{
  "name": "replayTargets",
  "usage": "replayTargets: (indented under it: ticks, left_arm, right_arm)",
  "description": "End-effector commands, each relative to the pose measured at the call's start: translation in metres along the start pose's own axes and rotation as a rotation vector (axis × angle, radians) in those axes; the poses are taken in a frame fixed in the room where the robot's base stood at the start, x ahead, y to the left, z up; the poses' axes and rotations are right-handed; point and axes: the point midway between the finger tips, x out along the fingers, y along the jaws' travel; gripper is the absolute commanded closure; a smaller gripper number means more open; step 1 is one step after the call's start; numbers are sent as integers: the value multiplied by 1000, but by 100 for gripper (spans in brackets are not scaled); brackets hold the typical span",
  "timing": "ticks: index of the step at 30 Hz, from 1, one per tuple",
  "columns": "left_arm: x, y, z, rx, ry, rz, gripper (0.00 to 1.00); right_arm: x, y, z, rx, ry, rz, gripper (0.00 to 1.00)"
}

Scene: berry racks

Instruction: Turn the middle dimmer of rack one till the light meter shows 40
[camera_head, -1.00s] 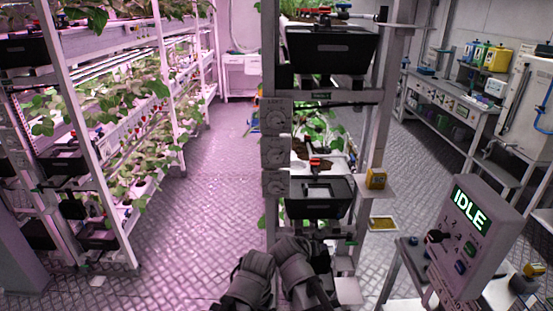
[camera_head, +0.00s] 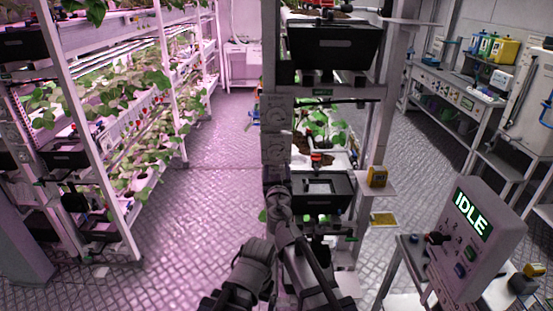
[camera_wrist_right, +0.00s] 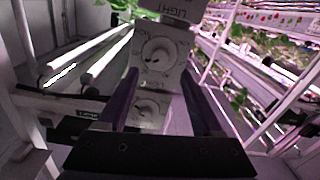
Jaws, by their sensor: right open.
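The dimmers sit one above another on the front post of rack one; the upper dimmer (camera_head: 273,108) and middle dimmer (camera_head: 273,146) show dimly in the head view, and my right gripper (camera_head: 278,190) covers the lower part of the column. In the right wrist view, the open right gripper (camera_wrist_right: 160,98) has a finger on each side of the dimmer panel. One round white knob (camera_wrist_right: 157,54) shows beyond the fingertips and another knob (camera_wrist_right: 148,108) between the fingers. Neither looks gripped. A small yellow device (camera_head: 377,176), perhaps the light meter, sits on a side shelf; its reading is too small.
Black bins (camera_head: 333,45) and plants fill rack one beside the dimmers. A grey console (camera_head: 468,228) showing IDLE stands at the right. A plant rack (camera_head: 112,190) lines the left. The aisle floor (camera_head: 215,180) between is clear.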

Motion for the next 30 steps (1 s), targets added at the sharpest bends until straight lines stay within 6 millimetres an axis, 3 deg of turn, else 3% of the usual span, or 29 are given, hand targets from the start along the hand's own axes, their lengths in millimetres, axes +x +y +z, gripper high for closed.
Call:
replayTargets:
  ticks: [12, 22, 30]
  left_arm:
    - [0, 0, 0, 0, 0, 0, 0]
    - [0, 0, 0, 0, 0, 0, 0]
    - [0, 0, 0, 0, 0, 0, 0]
  right_arm:
    - [62, 0, 0, 0, -1, 1, 33]
    - [67, 0, 0, 0, -1, 1, 33]
    - [67, 0, 0, 0, -1, 1, 62]
